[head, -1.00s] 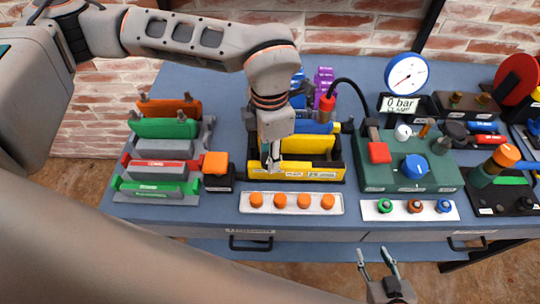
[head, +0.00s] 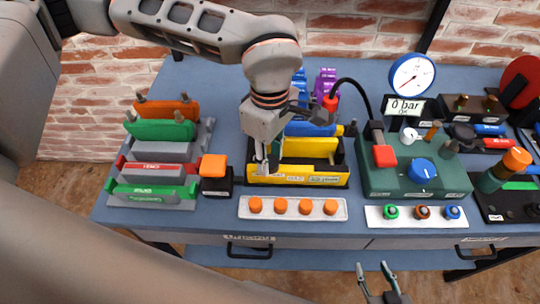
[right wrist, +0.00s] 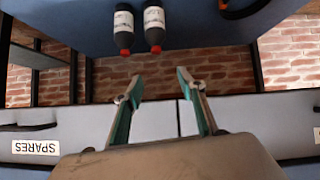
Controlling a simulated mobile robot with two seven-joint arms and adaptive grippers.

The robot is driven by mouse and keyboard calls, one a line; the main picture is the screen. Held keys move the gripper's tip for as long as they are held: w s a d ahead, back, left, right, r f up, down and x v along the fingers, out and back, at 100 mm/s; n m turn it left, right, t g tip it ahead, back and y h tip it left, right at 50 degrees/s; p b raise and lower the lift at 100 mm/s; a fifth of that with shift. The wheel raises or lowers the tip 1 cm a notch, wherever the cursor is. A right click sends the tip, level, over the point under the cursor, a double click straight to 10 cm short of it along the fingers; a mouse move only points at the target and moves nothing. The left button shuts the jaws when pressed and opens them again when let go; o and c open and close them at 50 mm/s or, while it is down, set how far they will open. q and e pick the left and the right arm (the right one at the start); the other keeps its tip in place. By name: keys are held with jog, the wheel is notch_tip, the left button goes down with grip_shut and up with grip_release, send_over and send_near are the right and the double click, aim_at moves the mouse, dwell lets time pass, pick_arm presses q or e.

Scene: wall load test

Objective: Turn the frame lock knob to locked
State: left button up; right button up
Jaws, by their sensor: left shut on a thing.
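The black frame (head: 339,172) with a yellow front bar (head: 300,180) stands at the middle of the bench. My left gripper (head: 268,168) reaches down at the left end of this frame. Its fingers are shut on a small part there, which seems to be the frame lock knob; the fingers hide most of it, so its pointer cannot be read. A yellow block (head: 310,147) lies inside the frame. My right gripper (head: 378,280) is open and empty, low in front of the bench; its spread fingers show in the right wrist view (right wrist: 160,95).
An orange button box (head: 214,166) stands close left of the frame. A green panel (head: 400,178) with a blue knob (head: 422,170) and a gauge (head: 411,76) is to the right. Orange knobs on a white strip (head: 292,216) lie in front.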

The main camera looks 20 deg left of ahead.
aim_at(270, 161)
pick_arm(q)
jog(key=shift+m, duration=1.3)
jog(key=o, duration=1.1)
notch_tip(270, 161, up, 12)
